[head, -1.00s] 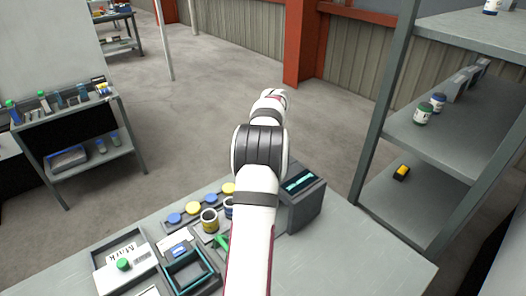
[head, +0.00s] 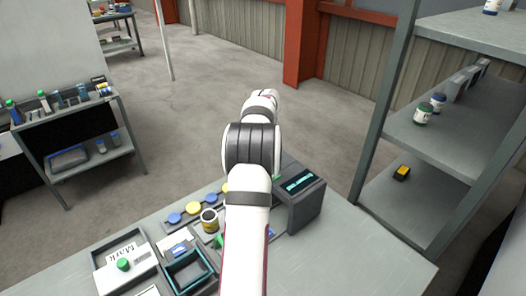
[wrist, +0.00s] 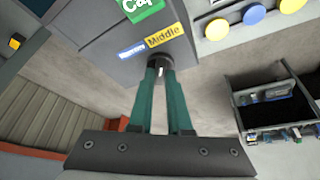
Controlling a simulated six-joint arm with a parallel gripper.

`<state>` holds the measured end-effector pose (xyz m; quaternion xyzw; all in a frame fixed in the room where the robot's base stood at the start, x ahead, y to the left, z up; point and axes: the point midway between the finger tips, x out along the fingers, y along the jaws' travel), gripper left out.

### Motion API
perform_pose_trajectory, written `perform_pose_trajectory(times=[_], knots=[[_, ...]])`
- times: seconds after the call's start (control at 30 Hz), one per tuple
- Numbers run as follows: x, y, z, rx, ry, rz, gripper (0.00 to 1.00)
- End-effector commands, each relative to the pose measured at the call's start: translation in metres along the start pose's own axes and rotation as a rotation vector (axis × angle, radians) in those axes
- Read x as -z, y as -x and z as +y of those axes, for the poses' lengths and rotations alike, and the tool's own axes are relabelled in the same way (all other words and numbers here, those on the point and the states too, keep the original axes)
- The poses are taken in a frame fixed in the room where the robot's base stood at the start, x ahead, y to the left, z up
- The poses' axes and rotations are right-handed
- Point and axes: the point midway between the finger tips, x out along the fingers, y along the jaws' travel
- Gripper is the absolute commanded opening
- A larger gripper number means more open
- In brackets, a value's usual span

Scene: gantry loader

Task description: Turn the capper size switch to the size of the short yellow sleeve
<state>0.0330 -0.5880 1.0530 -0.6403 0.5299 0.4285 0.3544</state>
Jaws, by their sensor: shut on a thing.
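The capper (head: 310,210) is a grey box with a lit teal display, at the back right of the bench in the head view. In the wrist view its grey face (wrist: 110,52) carries a green "Cap" label, a yellow "Middle" label (wrist: 163,36) and a blue label (wrist: 131,51) too small to read. My gripper (wrist: 160,74) has its green fingers shut on the dark round size switch (wrist: 160,63), just below these labels. A light mark shows on the switch between the fingers. In the head view my arm hides the gripper. I cannot pick out the short yellow sleeve with certainty.
A jar with a yellow band (head: 209,222) stands on the bench (head: 350,262), near blue and yellow discs (head: 193,208). A teal-edged tray (head: 190,275) lies in front. A shelf rack (head: 440,140) stands at right, a small tool rack (head: 80,115) at left.

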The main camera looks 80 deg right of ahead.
Motion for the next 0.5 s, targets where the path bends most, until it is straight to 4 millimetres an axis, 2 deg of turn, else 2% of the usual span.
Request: perform_pose_trajectory(times=[0.3,0.33,0.5], knots=[[-0.0002,-0.0004,-0.0006,-0.011,-0.029,0.001,0.00],[-0.0002,-0.0004,-0.0006,-0.011,-0.029,0.000,0.18],[-0.0001,-0.0003,-0.0004,-0.011,-0.028,0.001,0.46]])
